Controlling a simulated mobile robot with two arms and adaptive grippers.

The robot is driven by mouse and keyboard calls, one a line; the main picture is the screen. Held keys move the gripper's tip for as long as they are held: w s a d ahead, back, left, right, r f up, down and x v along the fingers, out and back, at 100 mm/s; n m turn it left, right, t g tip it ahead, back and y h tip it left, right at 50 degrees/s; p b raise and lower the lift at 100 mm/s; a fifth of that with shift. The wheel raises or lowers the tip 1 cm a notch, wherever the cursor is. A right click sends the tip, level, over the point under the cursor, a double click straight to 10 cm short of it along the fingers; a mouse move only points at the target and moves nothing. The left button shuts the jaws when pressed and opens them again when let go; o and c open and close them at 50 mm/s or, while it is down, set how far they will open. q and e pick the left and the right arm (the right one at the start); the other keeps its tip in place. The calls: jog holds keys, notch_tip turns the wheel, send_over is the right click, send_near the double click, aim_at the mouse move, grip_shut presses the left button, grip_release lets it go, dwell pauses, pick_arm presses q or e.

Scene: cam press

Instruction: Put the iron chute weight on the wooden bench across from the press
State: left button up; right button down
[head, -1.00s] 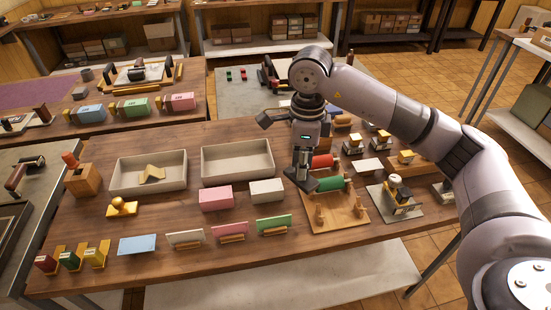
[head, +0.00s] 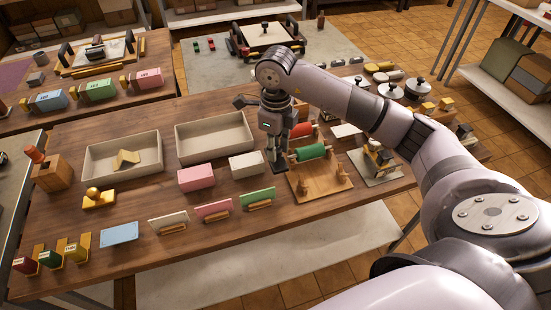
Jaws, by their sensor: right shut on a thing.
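My right gripper (head: 279,166) points down over the large wooden bench (head: 140,262). It is between the white block and the wooden stand with the green roller. It is shut on a small dark thing (head: 280,169), which looks like the iron chute weight; the fingers hide most of it. I cannot tell whether it touches the bench top. My left gripper is not in view. I cannot tell for certain which of the devices around is the press.
Two pale trays (head: 88,166) stand on the bench. The pink block (head: 196,178), white block (head: 246,165), green roller (head: 312,152) and small upright cards crowd the area around my gripper. A second wooden table (head: 160,107) is at the back left.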

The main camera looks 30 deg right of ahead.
aim_at(276, 162)
notch_tip(276, 162, down, 5)
jog(key=shift+r+p, duration=0.1)
jog(key=shift+p, duration=0.4)
jog(key=shift+f, duration=0.5)
jog(key=shift+f, duration=0.1)
jog(key=c, duration=1.6)
grip_release()
